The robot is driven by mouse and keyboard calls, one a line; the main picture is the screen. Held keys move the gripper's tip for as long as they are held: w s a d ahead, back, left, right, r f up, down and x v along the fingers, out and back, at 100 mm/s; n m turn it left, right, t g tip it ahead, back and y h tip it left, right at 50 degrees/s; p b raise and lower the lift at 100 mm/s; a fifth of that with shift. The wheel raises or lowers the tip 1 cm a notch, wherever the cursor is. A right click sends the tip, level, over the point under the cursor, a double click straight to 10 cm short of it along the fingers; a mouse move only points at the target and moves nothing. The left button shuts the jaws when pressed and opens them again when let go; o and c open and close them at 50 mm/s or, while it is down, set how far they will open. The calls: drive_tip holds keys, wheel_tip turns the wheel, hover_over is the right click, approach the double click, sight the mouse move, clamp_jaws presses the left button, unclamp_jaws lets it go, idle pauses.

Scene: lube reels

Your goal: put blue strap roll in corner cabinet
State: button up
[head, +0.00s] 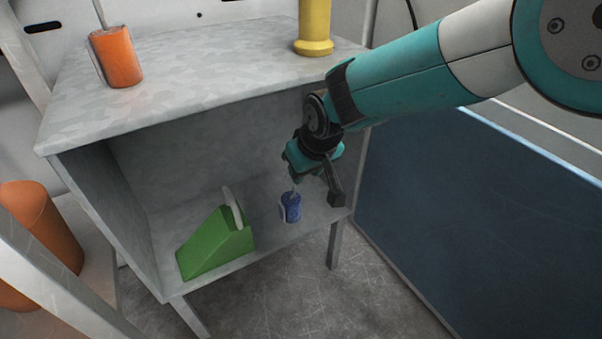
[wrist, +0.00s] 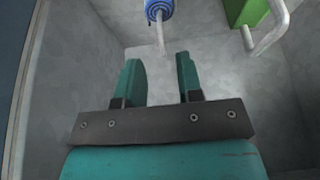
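The blue strap roll (head: 291,207) stands on the lower shelf of the grey corner cabinet (head: 95,185), near its front right. In the wrist view the blue roll (wrist: 158,9) shows at the top edge, partly cut off, with a pale strap end hanging from it. My gripper (head: 296,180) is inside the cabinet opening, close above the roll in the head view. In the wrist view my gripper's two teal fingers (wrist: 160,75) are apart with nothing between them. The roll lies beyond the fingertips, and no contact shows.
A green wedge-shaped thing (head: 217,245) with a pale handle stands on the same shelf, left of the roll. An orange container (head: 117,57) and a yellow cylinder (head: 314,27) stand on the cabinet top. A dark blue panel (head: 465,215) is at the right.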

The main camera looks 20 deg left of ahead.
drive_tip(key=shift+s+d+r, duration=0.1)
drive_tip(key=shift+d+r, duration=0.05)
drive_tip(key=shift+r, duration=0.25)
drive_tip(key=s+d+r+m+g, duration=0.1)
drive_tip(key=s+d+r, duration=0.2)
drive_tip(key=d+r, duration=0.45)
drive_tip(key=s+d+r+m, duration=0.1)
drive_tip(key=s+d+r, duration=0.25)
drive_tip(key=d, duration=0.65)
drive_tip(key=s+d+r+m+g, duration=0.1)
drive_tip(key=s+d+r, duration=0.2)
drive_tip(key=s+d, duration=0.9)
drive_tip(key=s, duration=0.4)
drive_tip(key=shift+d+r+g+y, duration=0.3)
drive_tip(key=shift+d+r+g, duration=0.05)
drive_tip(key=shift+r+g, duration=0.05)
